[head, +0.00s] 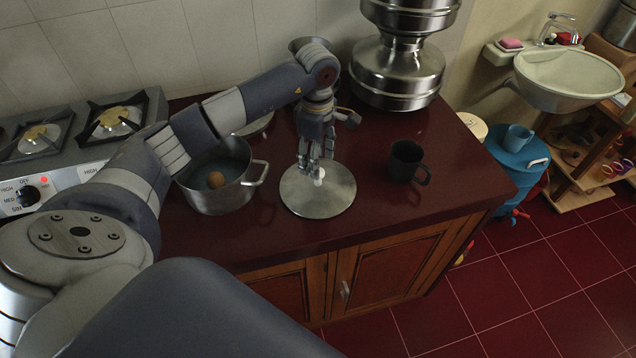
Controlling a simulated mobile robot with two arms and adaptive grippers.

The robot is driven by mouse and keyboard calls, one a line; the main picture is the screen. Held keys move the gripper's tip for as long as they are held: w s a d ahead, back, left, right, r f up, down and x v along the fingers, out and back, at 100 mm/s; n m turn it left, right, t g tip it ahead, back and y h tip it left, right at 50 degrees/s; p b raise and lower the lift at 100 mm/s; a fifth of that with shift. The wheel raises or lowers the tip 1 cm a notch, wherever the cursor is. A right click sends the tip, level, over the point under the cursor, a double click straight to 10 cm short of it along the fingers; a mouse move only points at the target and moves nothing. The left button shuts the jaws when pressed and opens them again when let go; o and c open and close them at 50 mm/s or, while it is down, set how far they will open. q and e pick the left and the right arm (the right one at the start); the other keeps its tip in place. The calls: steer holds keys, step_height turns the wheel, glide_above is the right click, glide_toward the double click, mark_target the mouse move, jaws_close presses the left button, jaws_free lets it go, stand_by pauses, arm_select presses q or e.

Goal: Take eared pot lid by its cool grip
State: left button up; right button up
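The round metal pot lid (300,203) lies flat on the dark red countertop. Its small pale grip (319,176) stands up near the middle. The steel eared pot (215,201) stands uncovered left of the lid, with a brown egg-like thing (216,180) inside. My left gripper (316,168) points down over the lid, with its fingers apart around or just above the grip. Contact with the grip cannot be made out. The fingers partly hide the far side of the lid. My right gripper is not in view.
A dark mug (406,162) stands right of the lid. A large steel vessel (398,72) stands behind it. A gas stove (75,135) is at the left. Another round metal piece (258,125) lies behind my arm. The counter's front strip is clear.

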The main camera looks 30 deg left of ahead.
arm_select(q)
steer(key=f, duration=0.1)
steer(key=f+p, duration=0.1)
steer(key=f, duration=0.1)
steer(key=shift+s+d+f+p, duration=0.15)
steer(key=shift+d+f+p, duration=0.1)
steer(key=shift+p, duration=0.15)
steer(key=shift+a+f, duration=0.1)
steer(key=shift+f, duration=0.45)
jaws_close()
